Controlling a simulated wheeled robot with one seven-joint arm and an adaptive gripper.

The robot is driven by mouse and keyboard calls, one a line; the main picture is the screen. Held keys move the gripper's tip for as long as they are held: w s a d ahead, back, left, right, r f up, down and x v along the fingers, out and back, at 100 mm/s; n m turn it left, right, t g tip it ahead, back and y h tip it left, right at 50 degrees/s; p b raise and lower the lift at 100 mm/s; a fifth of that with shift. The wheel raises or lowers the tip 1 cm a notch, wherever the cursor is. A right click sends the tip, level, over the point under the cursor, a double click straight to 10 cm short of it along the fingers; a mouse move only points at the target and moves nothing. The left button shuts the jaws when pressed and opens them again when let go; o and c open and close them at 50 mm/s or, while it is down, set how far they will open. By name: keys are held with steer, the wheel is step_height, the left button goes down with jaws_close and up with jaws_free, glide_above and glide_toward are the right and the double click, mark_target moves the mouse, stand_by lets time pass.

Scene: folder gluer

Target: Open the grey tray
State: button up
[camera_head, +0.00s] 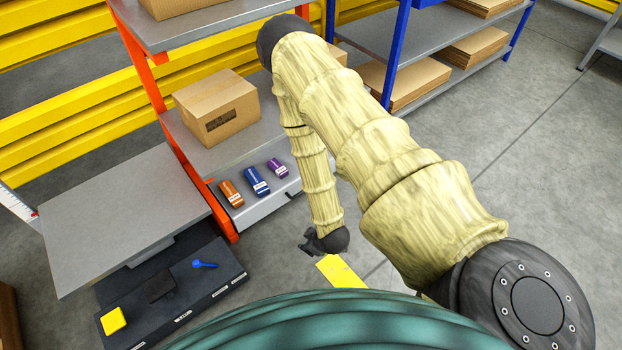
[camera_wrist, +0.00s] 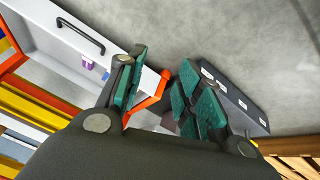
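The grey tray (camera_head: 270,207) looks like a light grey drawer low in the orange-framed rack. In the wrist view its pale front (camera_wrist: 50,42) carries a black bar handle (camera_wrist: 82,33) at upper left.
A dark low unit (camera_head: 190,318) with a yellow block (camera_head: 113,321) stands at lower left, beside a grey table (camera_head: 120,215). Floor at right is clear.

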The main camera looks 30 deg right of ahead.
steer(key=w+d+f+n+t+y+b, duration=0.1)
steer(key=w+d+f+n+t+b, duration=1.1)
steer(key=w+d+f+b, duration=1.15)
steer(key=w+n+g+b, duration=0.1)
steer(key=w+b, duration=0.1)
steer(key=w, duration=0.3)
steer(key=w+n+g+b, duration=0.1)
steer(key=w+b, duration=0.2)
steer(key=w, duration=0.2)
steer(key=shift+w+a+f+b, duration=0.15)
steer(key=shift+w+a+b, duration=0.05)
steer(key=shift+w+b, duration=0.1)
jaws_close()
